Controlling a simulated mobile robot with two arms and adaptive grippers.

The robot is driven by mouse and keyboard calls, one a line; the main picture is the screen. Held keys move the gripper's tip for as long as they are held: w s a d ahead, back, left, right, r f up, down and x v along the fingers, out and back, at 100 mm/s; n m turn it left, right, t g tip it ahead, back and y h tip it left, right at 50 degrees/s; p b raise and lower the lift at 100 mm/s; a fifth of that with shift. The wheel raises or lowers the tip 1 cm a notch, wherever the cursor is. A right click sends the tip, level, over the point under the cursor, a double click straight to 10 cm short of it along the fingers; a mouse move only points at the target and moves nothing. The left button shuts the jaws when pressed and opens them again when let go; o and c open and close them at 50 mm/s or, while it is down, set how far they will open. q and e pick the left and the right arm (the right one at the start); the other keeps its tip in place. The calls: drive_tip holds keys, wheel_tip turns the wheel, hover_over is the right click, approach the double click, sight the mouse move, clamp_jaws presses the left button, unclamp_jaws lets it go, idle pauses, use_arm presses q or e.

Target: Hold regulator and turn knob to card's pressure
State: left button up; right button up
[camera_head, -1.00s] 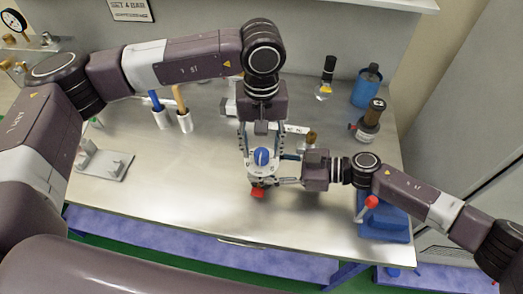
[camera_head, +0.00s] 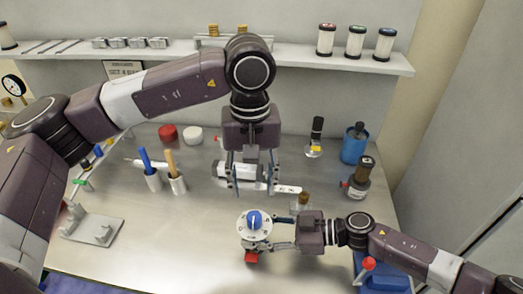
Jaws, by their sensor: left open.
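The regulator (camera_head: 240,228) has a round white dial face with a blue knob (camera_head: 254,219) on top and a red part (camera_head: 251,257) at its front. It appears upright at the front middle of the bench. My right gripper (camera_head: 268,245) reaches in from the right and is shut on the regulator's body below the dial. My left gripper (camera_head: 252,185) is open and empty, pointing down behind and above the knob, apart from it. A printed card (camera_head: 122,68) is on the back wall, partly hidden by my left arm; its text is too small to read.
A grey bracket (camera_head: 92,228) lies front left. The shelf (camera_head: 290,58) bears several parts.

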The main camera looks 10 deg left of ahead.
drive_tip(key=o, duration=0.4)
drive_tip(key=shift+w, duration=0.1)
drive_tip(key=shift+r, duration=0.1)
